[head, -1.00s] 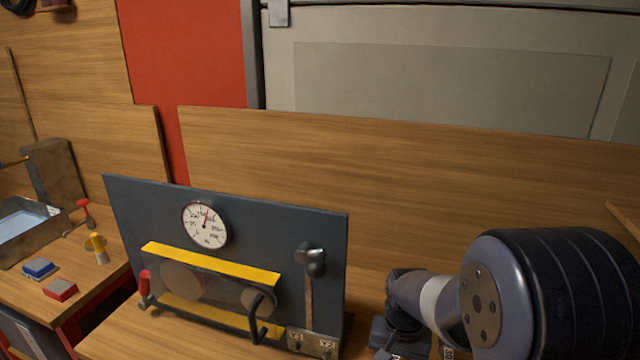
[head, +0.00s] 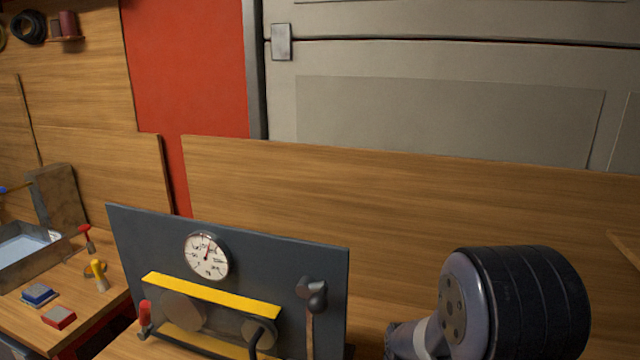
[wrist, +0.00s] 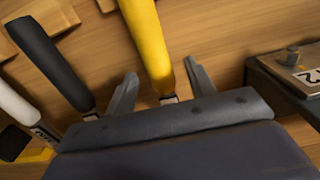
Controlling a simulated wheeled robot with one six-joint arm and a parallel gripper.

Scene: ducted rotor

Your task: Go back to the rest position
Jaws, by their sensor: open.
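My gripper (wrist: 160,70) shows in the wrist view with its two grey fingers spread apart. A yellow handle (wrist: 147,38) lies across the space between the fingers in that picture; I cannot tell how far it is from them. A black handle (wrist: 52,62) and a white handle (wrist: 17,110) lie to the left of the fingers. In the head view only part of my arm shows at the right, and my gripper is out of frame.
A dark panel (head: 130,235) with a dial gauge (head: 207,256) and a yellow-edged guard (head: 210,295) stands on the bench. A metal tray (head: 25,245), a blue block (head: 39,294) and a red block (head: 59,316) are at the left. A labelled box (wrist: 297,80) is right of my gripper.

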